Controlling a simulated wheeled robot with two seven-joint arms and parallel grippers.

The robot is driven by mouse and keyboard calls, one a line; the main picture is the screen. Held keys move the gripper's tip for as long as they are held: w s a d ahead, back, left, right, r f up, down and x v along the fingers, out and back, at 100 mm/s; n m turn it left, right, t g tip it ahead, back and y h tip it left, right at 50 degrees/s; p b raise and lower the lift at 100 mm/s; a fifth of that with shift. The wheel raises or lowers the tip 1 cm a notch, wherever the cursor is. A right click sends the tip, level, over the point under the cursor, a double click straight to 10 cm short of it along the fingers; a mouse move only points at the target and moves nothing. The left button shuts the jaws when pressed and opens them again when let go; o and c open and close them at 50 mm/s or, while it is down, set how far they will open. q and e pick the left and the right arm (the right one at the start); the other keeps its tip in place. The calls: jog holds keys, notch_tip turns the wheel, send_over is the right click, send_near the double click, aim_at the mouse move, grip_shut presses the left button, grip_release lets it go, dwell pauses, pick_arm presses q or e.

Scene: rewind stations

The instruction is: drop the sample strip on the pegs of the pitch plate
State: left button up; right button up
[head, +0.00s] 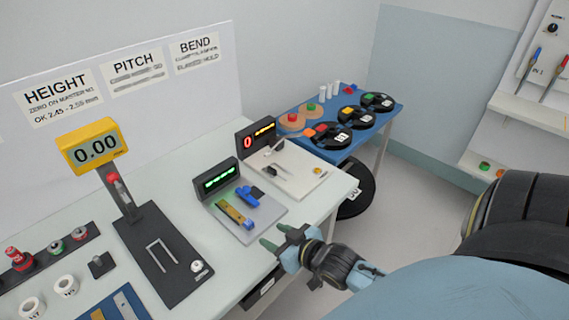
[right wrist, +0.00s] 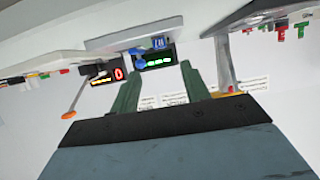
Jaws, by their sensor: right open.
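The pitch plate (head: 260,228) is a grey plate with a black display box (head: 218,180) showing green characters, below the PITCH sign. A gold strip (head: 235,215) with a bluish end lies on it, apparently the sample strip. I cannot make out the pegs or whether the strip is seated on them. A blue block (head: 248,195) stands behind it. My right gripper (head: 276,236) is open and empty, just right of the plate's front corner and apart from the strip. Its green fingers (right wrist: 158,80) show spread in the right wrist view, with the green display beyond. My left gripper is not in view.
The height gauge (head: 95,146) with its yellow display stands to the left. The bend station (head: 290,170) with a red-lit display is behind. A blue tray with strips (head: 82,317) is at lower left. A blue table (head: 328,150) holds black reels. Bare bench top lies between stations.

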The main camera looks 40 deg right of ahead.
jog(key=shift+v, duration=1.55)
jog(key=s+a+r+n+g+h, duration=0.1)
jog(key=s+a+g, duration=0.35)
jog(key=s, duration=0.25)
jog(key=s+a+r+g, duration=0.2)
jog(key=s+a+g, duration=0.2)
jog(key=s+g, duration=0.2)
notch_tip(320, 180, down, 27)
jog(key=s+b, duration=0.2)
jog(key=s+d+f+g+b, duration=0.2)
jog(key=s+d+f, duration=0.1)
jog(key=s+f, duration=1.3)
jog(key=shift+s+f, duration=0.4)
jog(key=shift+f, duration=0.4)
